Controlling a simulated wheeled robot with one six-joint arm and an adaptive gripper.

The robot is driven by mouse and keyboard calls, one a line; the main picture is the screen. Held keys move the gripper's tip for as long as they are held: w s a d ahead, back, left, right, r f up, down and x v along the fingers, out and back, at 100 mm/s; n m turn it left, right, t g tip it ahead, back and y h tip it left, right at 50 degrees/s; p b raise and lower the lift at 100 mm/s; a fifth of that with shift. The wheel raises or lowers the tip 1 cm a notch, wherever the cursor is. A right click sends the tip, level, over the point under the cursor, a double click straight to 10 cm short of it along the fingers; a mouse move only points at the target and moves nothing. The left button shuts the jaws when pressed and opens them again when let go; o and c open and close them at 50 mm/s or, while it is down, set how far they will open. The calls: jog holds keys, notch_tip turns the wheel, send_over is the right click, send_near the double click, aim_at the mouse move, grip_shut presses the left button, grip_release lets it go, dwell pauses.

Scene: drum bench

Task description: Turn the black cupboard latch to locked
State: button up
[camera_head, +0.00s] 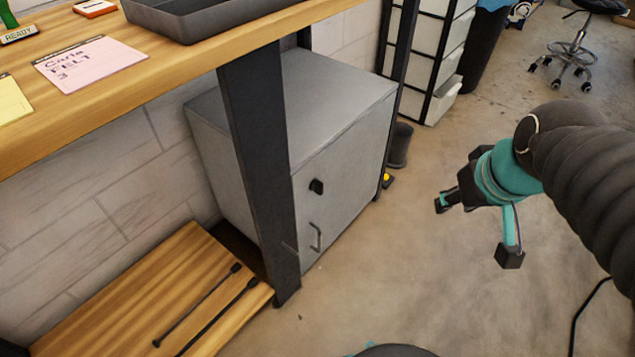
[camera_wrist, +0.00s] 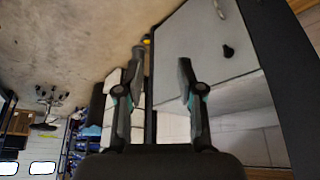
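The black latch (camera_head: 316,186) is a small dark knob on the door of the grey cupboard (camera_head: 345,150), above a metal handle (camera_head: 316,237). The cupboard stands under the bench, partly behind a dark bench leg. In the wrist view the latch (camera_wrist: 228,51) shows on the cupboard front, right of my gripper's fingers. My gripper (camera_head: 474,230) is open and empty, well to the right of the cupboard and apart from it. Its two fingers are spread in the wrist view (camera_wrist: 160,75). I cannot tell the latch's locked or unlocked setting.
The wooden bench (camera_head: 215,62) with a grey tray (camera_head: 190,15) and a pink note (camera_head: 83,64) stands above left. The dark bench leg (camera_head: 258,160) borders the cupboard door. A lower shelf (camera_head: 150,290) holds two mallets. The floor between cupboard and gripper is clear.

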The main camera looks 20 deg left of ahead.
jog(key=w+a+f+n+g+y, duration=0.25)
jog(key=w+a+n, duration=0.35)
jog(key=w+a, duration=0.45)
jog(key=n, duration=0.4)
send_near(322, 184)
jog(key=shift+g, duration=0.25)
jog(key=x, duration=1)
jog(key=shift+w+a+f+b, duration=0.1)
jog(key=shift+w+f+b, duration=0.15)
jog(key=shift+b, duration=0.05)
grip_shut()
